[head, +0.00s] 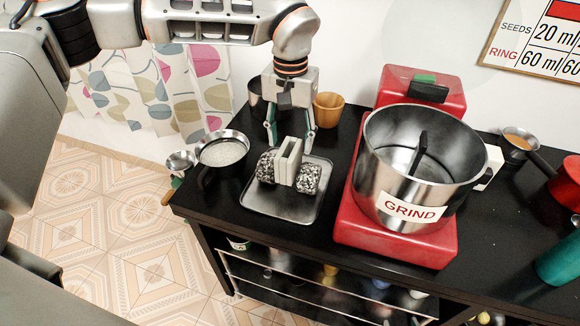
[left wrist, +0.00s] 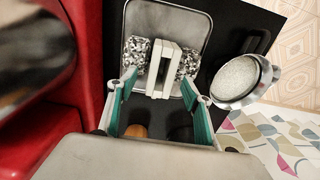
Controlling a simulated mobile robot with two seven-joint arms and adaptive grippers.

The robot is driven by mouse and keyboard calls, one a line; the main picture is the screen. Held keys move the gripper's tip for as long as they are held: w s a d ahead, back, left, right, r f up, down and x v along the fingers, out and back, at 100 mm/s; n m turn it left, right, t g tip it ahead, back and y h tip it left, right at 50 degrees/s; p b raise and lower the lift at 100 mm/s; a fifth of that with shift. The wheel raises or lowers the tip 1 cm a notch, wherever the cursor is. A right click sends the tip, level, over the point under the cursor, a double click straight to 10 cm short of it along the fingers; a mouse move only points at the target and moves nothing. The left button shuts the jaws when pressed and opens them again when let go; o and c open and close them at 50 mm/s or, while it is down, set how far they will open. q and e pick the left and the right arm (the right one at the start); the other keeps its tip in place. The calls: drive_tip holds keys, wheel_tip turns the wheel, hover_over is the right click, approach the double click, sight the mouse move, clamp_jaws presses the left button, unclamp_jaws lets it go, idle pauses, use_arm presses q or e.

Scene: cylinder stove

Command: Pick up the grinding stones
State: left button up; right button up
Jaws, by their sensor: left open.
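The grinding stones (head: 309,178) are black-and-white speckled rollers on either side of a pale, slotted block handle (head: 287,162). They rest on a grey metal tray (head: 250,203). In the left wrist view the stones (left wrist: 187,63) and handle (left wrist: 162,70) lie just beyond my fingertips. My left gripper (head: 289,141) is open and empty, pointing down behind and slightly above the handle. Its green-padded fingers (left wrist: 159,82) stand apart, roughly either side of the handle's line. My right gripper does not show.
A red grinder with a steel bowl labelled GRIND (head: 415,212) stands close right of the tray. A metal pan with pale contents (head: 222,153) is left of it. A wooden cup (head: 328,109) stands behind. The dark table's front edge is near the tray.

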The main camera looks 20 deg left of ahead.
sight(290, 151)
use_arm(q)
drive_tip(key=shift+a+f, duration=0.1)
drive_tip(key=shift+f, duration=2.3)
clamp_jaws()
drive_tip(key=shift+w+r, duration=0.15)
drive_tip(key=shift+r, duration=0.05)
